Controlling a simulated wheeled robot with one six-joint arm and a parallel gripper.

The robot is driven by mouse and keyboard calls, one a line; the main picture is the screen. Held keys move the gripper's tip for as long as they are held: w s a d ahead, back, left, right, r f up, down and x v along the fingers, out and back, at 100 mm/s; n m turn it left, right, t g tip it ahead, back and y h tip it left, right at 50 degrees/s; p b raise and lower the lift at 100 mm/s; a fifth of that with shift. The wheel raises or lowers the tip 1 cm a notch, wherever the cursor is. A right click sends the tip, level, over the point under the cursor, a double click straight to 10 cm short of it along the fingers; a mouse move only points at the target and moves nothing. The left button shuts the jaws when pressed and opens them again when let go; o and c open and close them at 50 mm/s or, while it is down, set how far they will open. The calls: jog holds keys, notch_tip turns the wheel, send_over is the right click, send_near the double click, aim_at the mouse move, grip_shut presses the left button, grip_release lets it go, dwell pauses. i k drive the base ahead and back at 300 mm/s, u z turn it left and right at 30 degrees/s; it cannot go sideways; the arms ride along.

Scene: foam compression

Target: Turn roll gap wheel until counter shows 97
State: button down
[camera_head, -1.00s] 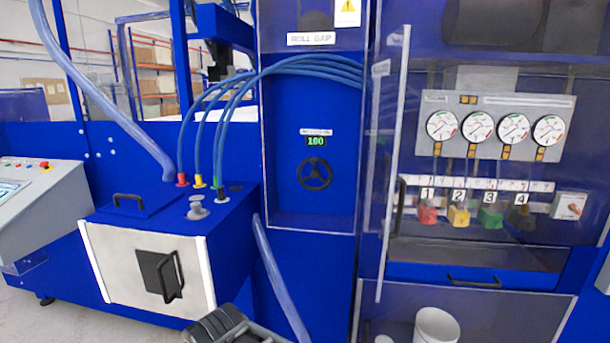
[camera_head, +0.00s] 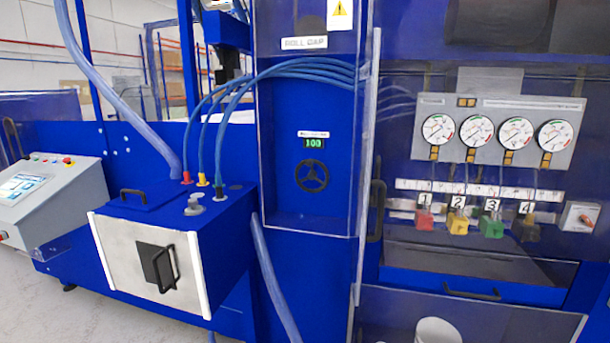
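The roll gap wheel (camera_head: 312,176) is a small black spoked handwheel on a blue panel in the middle of the view. Just above it a small counter (camera_head: 314,144) shows 100 in green digits. A white "ROLL GAP" label (camera_head: 304,43) is at the top of the panel. A clear cover (camera_head: 268,215) appears to stand in front of the recess with the wheel and counter. My gripper is not in view, and nothing touches the wheel.
Blue hoses (camera_head: 290,68) cross above the counter. To the left are a box with a black handle (camera_head: 158,267) and a grey console (camera_head: 50,195). To the right are several gauges (camera_head: 497,133), coloured valves (camera_head: 458,224) and a white bucket (camera_head: 437,331).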

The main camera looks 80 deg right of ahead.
aim_at(313, 174)
jog(key=u, duration=0.35)
jog(key=k, duration=1.6)
jog(key=z, duration=1.9)
jog(key=i, duration=0.5)
jog(key=z, duration=0.25)
jog(key=k, duration=0.35)
jog(key=u, duration=1.5)
jog(key=i, duration=1.3)
jog(key=z, duration=0.65)
